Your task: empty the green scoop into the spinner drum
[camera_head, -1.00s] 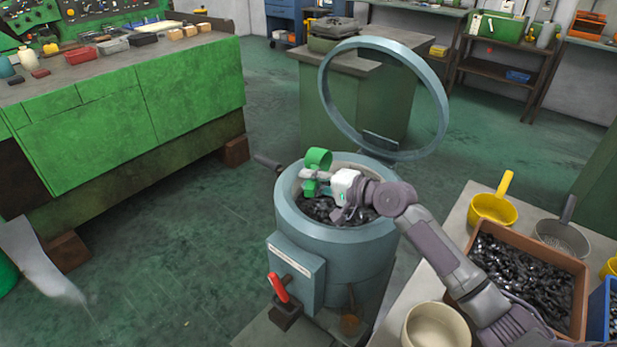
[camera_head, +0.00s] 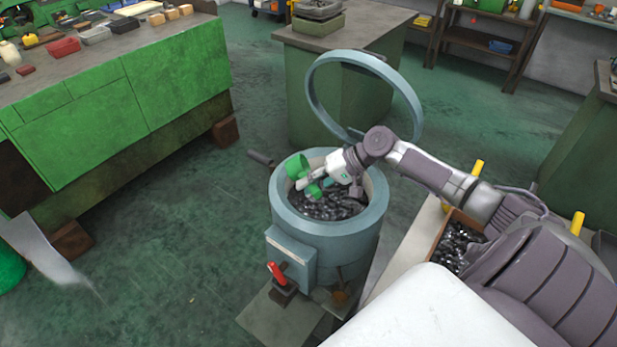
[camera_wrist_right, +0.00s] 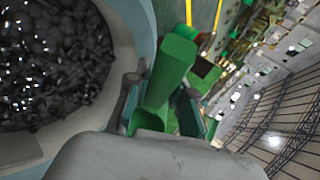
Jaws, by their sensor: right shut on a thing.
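The spinner drum (camera_head: 284,208) is a blue-grey open-topped tub, with many dark metal pieces (camera_head: 328,208) inside. My right gripper (camera_head: 315,180) is shut on the green scoop (camera_head: 297,167) and holds it over the left part of the drum's opening. The scoop is tilted; whether it still holds anything is hidden. In the right wrist view the scoop (camera_wrist_right: 170,72) is between the fingers, beside the drum rim (camera_wrist_right: 123,40), and the dark pieces (camera_wrist_right: 50,70) fill the left side. My left gripper is not in view.
The drum's ring-shaped lid (camera_head: 410,100) stands raised behind it. A red-handled lever (camera_head: 277,273) is on its front. A crate (camera_head: 440,235) of dark pieces sits at right, partly behind my arm. A green bench (camera_head: 100,110) is at left, with open floor between.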

